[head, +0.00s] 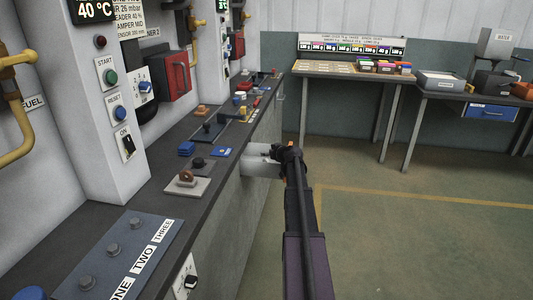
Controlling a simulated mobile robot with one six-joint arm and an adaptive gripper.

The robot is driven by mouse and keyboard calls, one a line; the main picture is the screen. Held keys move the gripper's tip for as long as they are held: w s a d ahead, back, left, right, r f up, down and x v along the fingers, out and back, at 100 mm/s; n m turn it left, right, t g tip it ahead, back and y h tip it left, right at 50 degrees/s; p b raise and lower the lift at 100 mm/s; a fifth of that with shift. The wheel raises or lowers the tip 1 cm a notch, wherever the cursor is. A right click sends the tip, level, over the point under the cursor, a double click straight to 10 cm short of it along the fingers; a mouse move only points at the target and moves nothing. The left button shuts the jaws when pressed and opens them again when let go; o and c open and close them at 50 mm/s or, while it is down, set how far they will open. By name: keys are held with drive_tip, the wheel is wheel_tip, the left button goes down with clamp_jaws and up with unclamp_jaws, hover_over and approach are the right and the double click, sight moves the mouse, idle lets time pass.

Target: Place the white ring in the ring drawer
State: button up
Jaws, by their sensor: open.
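My gripper (279,153) is open, at the end of my dark arm reaching in from the bottom. It is beside the right side of the dark counter. A pale drawer-like box (260,168) sticks out of the counter side, just left of the gripper and close to it or touching it; I cannot tell which. Its inside is too small to make out, and part is hidden by the gripper. I cannot pick out the white ring for certain. A blue-fronted drawer (490,112) sits under the far right table; its label is unreadable.
The dark counter (215,180) carries a brown knob on a pale plate (187,184), blue blocks (186,148) and several fixtures. A far table (340,68) holds coloured bins (384,66). The green floor (400,240) right of my arm is clear.

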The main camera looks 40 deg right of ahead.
drive_tip(key=d+p+v, duration=0.1)
drive_tip(key=p+v, duration=0.2)
drive_tip(key=v, duration=0.8)
drive_tip(key=shift+a+p, duration=0.35)
drive_tip(key=shift+a, duration=0.15)
